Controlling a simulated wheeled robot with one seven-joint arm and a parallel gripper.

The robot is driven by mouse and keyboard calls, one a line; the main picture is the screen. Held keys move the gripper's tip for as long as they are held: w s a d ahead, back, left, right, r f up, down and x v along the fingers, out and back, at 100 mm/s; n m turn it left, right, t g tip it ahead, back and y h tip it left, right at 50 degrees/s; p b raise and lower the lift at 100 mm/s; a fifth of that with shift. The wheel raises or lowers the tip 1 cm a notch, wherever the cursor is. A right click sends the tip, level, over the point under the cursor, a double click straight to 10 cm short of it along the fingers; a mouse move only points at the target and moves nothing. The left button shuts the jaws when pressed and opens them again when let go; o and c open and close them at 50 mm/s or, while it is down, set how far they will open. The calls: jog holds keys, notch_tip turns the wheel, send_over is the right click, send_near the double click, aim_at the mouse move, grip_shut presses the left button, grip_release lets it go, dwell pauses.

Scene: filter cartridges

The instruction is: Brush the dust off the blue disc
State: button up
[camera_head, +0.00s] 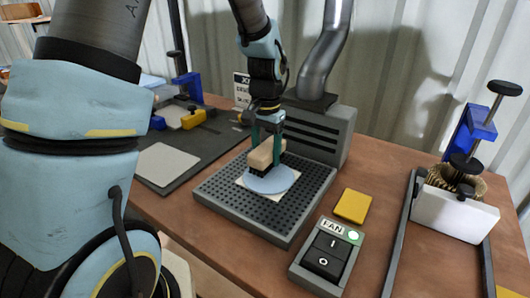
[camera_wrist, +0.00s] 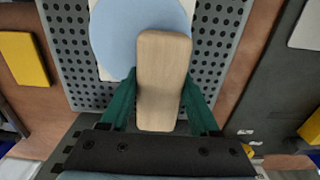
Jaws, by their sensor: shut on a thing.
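My gripper (camera_head: 268,123) is shut on the wooden back of a brush (camera_head: 266,154). In the wrist view the green fingers of my gripper (camera_wrist: 158,100) hold the brush's pale wooden block (camera_wrist: 163,75) from both sides. The dark bristles face down at the left part of the blue disc (camera_head: 272,182); they look to be touching it or just above it. The disc lies flat on a pale square sheet (camera_head: 283,195) on a perforated grey plate (camera_head: 226,205). The brush covers part of the disc in the wrist view (camera_wrist: 112,38). I cannot make out dust on the disc.
A grey vented box (camera_head: 325,130) with a metal duct stands behind the plate. A fan switch (camera_head: 327,256) with a green light and a yellow pad (camera_head: 352,205) are at the right. A clamp fixture (camera_head: 455,210) stands farther right. A dark mat (camera_head: 200,150) lies left.

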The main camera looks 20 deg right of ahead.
aim_at(269, 145)
jog(key=shift+w+d, duration=0.3)
jog(key=shift+d, duration=0.05)
jog(key=r+p, duration=0.1)
jog(key=r, duration=0.1)
jog(key=shift+w+d+r+p, duration=0.15)
jog(key=shift+d+r+p, duration=0.05)
jog(key=shift+r+p, duration=0.15)
jog(key=shift+a+r+p, duration=0.15)
jog(key=shift+r+p, duration=0.15)
jog(key=shift+r, duration=0.05)
jog(key=shift+r+p, duration=0.25)
jog(key=shift+p, duration=0.05)
notch_tip(269, 145, up, 4)
jog(key=p, duration=0.3)
jog(key=shift+r+p, duration=0.15)
jog(key=shift+p, duration=0.15)
